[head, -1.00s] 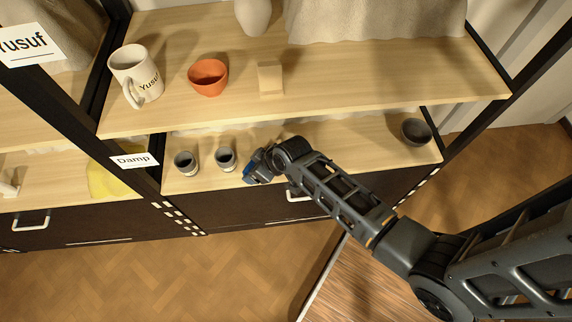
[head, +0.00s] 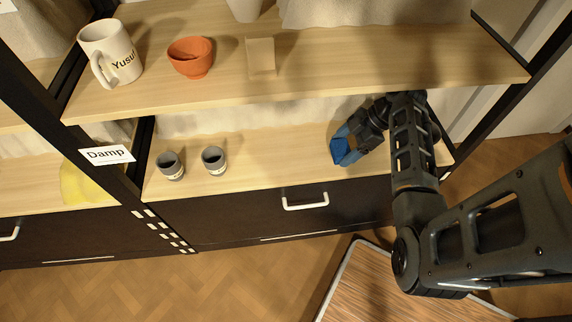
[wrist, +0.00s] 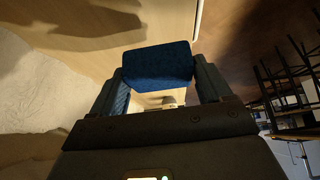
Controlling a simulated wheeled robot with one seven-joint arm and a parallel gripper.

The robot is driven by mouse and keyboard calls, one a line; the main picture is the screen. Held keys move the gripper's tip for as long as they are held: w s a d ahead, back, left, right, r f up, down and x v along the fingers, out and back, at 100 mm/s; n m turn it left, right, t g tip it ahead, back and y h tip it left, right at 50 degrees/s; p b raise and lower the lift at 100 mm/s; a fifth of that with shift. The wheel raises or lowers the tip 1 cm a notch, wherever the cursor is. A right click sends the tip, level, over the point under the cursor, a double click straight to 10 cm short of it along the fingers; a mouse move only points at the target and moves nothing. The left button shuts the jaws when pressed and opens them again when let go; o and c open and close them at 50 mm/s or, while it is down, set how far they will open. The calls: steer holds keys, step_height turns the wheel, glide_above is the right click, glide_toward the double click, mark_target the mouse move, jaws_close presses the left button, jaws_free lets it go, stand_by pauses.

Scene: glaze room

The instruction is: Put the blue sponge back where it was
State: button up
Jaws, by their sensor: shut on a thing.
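The blue sponge (head: 345,150) is between the jaws of my gripper (head: 352,141), over the right part of the lower shelf in the head view. In the wrist view the sponge (wrist: 157,64) spans the gap between both fingers of my gripper (wrist: 160,80), which is shut on it. The head view does not clearly show whether the sponge touches the shelf board. My arm hides the right end of the lower shelf.
Two small grey cups (head: 170,166) (head: 214,160) stand at the left of the lower shelf (head: 270,155). The upper shelf (head: 370,65) overhangs, holding a Yusuf mug (head: 112,55), an orange bowl (head: 191,58) and a beige block (head: 261,57). A Damp label (head: 106,155) marks the left post. The lower shelf's middle is clear.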

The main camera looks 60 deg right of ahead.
steer(key=w+a, duration=0.6)
steer(key=w, duration=0.1)
steer(key=w+a+p, duration=0.1)
steer(key=w+a, duration=0.2)
steer(key=w, duration=0.1)
steer(key=shift+w, duration=0.25)
steer(key=x, duration=0.2)
steer(key=shift+f, duration=0.95)
steer(key=o, duration=0.9)
steer(key=shift+c, duration=0.2)
